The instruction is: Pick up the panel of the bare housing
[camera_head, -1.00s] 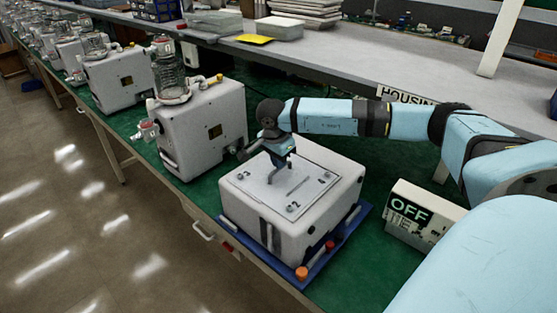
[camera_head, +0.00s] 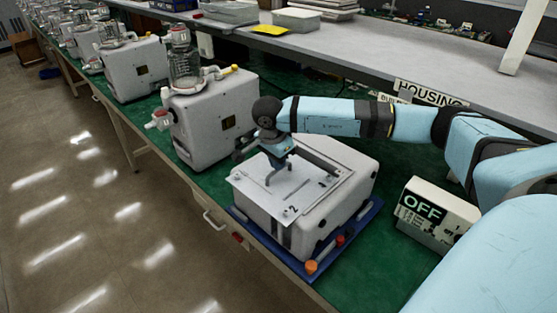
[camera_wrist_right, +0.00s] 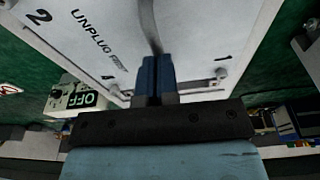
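The bare housing (camera_head: 318,232) is a white box on a blue tray (camera_head: 293,262), with no glass canister on top. Its panel (camera_head: 300,197) is a white plate with printed numbers, and it sits shifted towards the left, its near left edge reaching past the housing's top. My right gripper (camera_head: 276,166) is above the panel at its handle. In the right wrist view the blue fingers (camera_wrist_right: 156,76) are close together on the grey handle strip (camera_wrist_right: 149,24). The panel also shows there, reading "UNPLUG FIRST" (camera_wrist_right: 125,60). My left gripper is out of view.
A canister pump (camera_head: 212,120) stands just behind and left of the housing. A box with an OFF sign (camera_head: 425,213) stands to the right. A grey shelf (camera_head: 370,60) runs behind, with a HOUSING label (camera_head: 430,93). Orange and red knobs (camera_head: 311,267) sit at the tray's front.

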